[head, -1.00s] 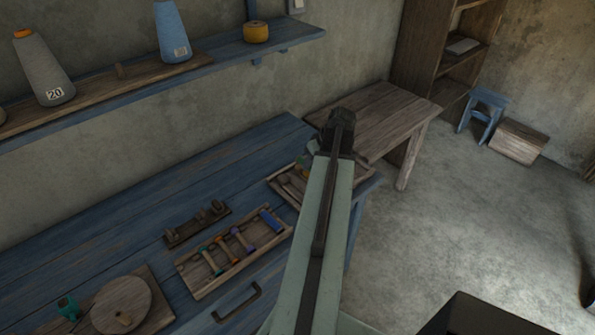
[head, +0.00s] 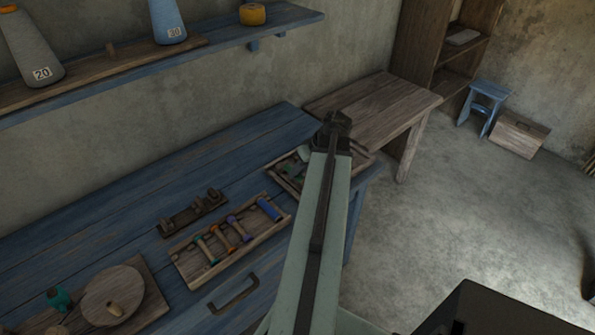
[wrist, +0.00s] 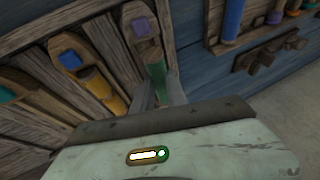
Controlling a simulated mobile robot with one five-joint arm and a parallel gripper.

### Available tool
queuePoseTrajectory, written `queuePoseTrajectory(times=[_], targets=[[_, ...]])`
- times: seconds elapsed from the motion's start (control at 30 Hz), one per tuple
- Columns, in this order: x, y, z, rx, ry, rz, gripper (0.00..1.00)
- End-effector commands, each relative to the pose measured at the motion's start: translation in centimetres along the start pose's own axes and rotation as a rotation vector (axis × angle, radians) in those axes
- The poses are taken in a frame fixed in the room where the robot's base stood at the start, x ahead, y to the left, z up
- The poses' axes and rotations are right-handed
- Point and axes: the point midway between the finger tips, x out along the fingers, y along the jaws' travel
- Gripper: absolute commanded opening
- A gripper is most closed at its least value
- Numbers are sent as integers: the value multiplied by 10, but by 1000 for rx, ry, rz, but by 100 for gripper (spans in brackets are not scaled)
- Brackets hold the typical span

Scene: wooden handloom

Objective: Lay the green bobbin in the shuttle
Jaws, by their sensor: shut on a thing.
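In the wrist view my gripper (wrist: 160,92) is shut on the green bobbin (wrist: 155,69), which stands out between the fingers. The bobbin's far end is at the lower part of a wooden shuttle with a purple square (wrist: 141,27). I cannot tell whether it lies in the hollow or just above it. Two more shuttles lie to the left, one with a blue square (wrist: 69,60) and a yellow bobbin (wrist: 103,92), one with a teal square (wrist: 6,95). In the head view my arm hides the fingertips and part of the shuttle tray (head: 283,182).
A wooden bobbin tray (head: 186,273) with several coloured bobbins and a dark peg rack (head: 181,223) lie left of the shuttle tray on the blue bench. A round wooden disc (head: 95,292) and a teal spool (head: 58,298) are further left. A bare wooden table (head: 375,105) stands behind.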

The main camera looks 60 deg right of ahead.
Motion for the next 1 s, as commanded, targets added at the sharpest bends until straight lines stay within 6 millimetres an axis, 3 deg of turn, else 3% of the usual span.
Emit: queuePoseTrajectory(times=[0.1, 0.43, 0.47, 0.5, 0.57, 1.0], targets=[[15, 5, 6, 0, 0, 0, 0], [17, 5, 8, -1, -6, 0, 0], [17, 5, 8, -1, -7, 0, 20], [17, 5, 8, -1, -7, 0, 31], [18, 5, 9, -1, -8, 1, 43], [15, 5, 8, 0, -6, 2, 43]])
